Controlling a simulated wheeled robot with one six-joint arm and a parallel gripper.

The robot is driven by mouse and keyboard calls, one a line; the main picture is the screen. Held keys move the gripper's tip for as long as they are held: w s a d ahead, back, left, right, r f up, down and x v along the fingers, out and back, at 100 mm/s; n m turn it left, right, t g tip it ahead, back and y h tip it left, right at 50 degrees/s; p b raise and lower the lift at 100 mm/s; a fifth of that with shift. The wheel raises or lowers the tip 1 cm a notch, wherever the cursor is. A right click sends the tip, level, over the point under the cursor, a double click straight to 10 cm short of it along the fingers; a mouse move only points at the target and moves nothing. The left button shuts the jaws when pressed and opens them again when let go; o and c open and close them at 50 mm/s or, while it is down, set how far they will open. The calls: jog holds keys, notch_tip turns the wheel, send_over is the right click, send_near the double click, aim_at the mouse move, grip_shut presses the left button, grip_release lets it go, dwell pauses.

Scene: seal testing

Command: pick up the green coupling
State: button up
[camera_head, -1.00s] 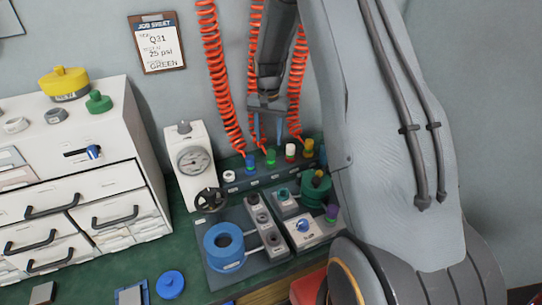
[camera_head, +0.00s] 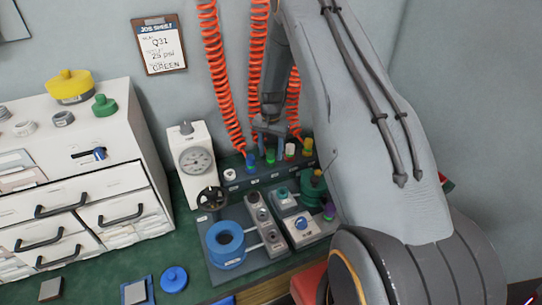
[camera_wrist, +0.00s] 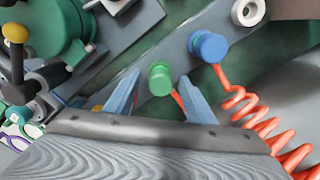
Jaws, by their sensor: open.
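The green coupling (camera_head: 270,156) stands upright in a row of coloured couplings on a dark rack at the back of the bench. It also shows in the wrist view (camera_wrist: 160,77), with an orange hose beside it. My gripper (camera_head: 268,146) is open and empty, above the rack with its fingers pointing down. In the wrist view my two blue-grey fingers (camera_wrist: 159,88) lie left and right of the green coupling. I cannot tell how far the tips are above it.
A blue coupling (camera_head: 250,160) stands left of the green one, a white coupling (camera_head: 290,149) and a yellow coupling (camera_head: 308,145) right. Orange coiled hoses (camera_head: 212,70) hang behind. A gauge block (camera_head: 193,162) stands left, a test fixture (camera_head: 228,246) in front.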

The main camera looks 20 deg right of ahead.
jog(key=c, duration=1.2)
jog(key=shift+r, duration=0.1)
